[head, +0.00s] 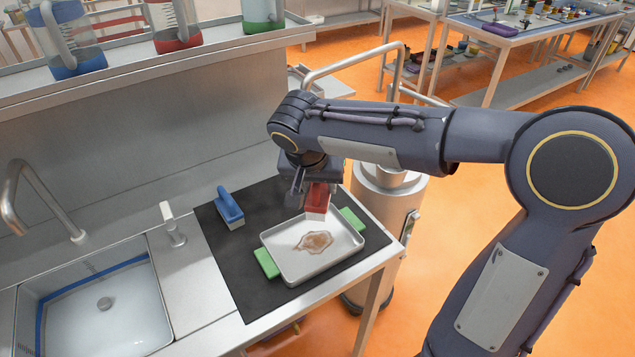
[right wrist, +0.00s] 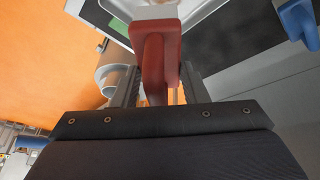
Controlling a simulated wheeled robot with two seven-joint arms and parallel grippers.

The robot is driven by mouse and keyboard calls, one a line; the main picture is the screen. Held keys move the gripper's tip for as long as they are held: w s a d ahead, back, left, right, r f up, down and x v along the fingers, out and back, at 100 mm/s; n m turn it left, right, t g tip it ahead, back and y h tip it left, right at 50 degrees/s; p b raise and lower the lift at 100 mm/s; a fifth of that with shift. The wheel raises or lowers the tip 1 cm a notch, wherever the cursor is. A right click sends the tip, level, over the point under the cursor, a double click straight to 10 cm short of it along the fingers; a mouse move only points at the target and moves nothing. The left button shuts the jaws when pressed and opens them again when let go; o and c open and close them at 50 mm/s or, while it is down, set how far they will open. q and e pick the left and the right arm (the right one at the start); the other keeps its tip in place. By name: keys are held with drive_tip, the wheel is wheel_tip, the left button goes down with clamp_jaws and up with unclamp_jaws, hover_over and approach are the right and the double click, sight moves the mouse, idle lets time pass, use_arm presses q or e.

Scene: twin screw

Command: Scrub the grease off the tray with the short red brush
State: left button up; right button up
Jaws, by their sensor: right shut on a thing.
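The tray (head: 289,267) is a pale metal tray with green handles, lying on a black mat (head: 213,237). A brownish grease patch (head: 315,241) is on its floor. My right gripper (head: 305,198) is at the tray's far edge, shut on the short red brush (head: 317,197). In the right wrist view the red brush handle (right wrist: 156,60) is between the two fingers, with its pale bristle end toward the tray. In the head view the brush is at the far rim; I cannot tell whether its bristles touch the tray. My left gripper is not in view.
A blue brush (head: 230,208) stands on the mat, left of the tray. A sink (head: 103,303) with a tap is at the left. A shelf (head: 180,59) with several coloured-liquid jugs runs along the back. A metal cylinder (head: 385,200) stands beyond the bench's right edge.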

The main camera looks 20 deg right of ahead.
drive_tip(key=shift+w+f, duration=0.2)
drive_tip(key=shift+w, duration=0.05)
drive_tip(key=shift+f+b, duration=0.25)
drive_tip(key=shift+b, duration=0.05)
drive_tip(key=shift+s+f, duration=0.1)
drive_tip(key=shift+f, duration=0.25)
drive_tip(key=shift+f+b, duration=1.35)
drive_tip(key=shift+f, duration=0.35)
